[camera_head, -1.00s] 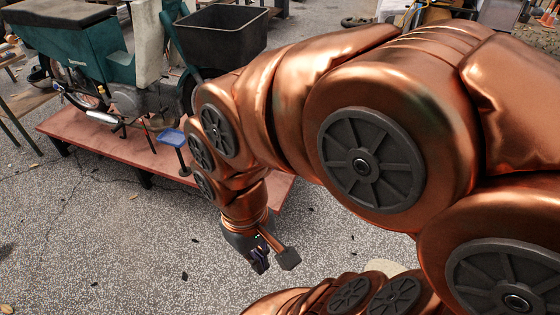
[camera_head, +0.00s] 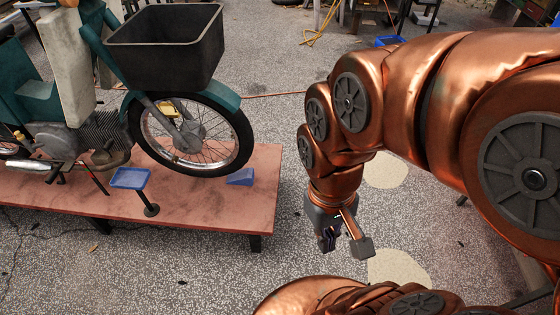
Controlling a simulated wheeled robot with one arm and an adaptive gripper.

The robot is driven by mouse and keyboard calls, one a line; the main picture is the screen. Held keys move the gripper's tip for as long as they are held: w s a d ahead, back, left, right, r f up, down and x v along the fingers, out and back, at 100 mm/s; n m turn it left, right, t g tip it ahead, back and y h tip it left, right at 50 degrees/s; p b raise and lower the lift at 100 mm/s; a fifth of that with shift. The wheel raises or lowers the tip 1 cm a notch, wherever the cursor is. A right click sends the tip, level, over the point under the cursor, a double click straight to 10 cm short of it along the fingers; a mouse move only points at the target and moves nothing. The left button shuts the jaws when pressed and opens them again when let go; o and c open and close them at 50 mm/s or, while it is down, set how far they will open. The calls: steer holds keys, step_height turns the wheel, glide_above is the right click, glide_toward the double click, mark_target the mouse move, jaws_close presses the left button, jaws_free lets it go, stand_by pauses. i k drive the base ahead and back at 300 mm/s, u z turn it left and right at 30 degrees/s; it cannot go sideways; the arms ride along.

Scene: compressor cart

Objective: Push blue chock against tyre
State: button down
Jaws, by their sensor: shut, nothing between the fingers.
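The blue chock (camera_head: 240,177) is a small wedge on the red platform (camera_head: 205,208), near its right end. It sits just right of the front tyre (camera_head: 243,150) of a green motorbike. I cannot tell whether chock and tyre touch. My gripper (camera_head: 328,243) is shut and empty. It points down over the pavement, right of the platform and clear of the chock.
A black basket (camera_head: 168,42) sits above the front wheel. Speckled pavement (camera_head: 200,270) in front of the platform is open. Pale round patches (camera_head: 385,172) lie on the ground at right.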

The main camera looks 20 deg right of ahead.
mark_target(244, 177)
steer(key=z, duration=0.1)
steer(key=i, duration=1.1)
steer(key=u, duration=0.35)
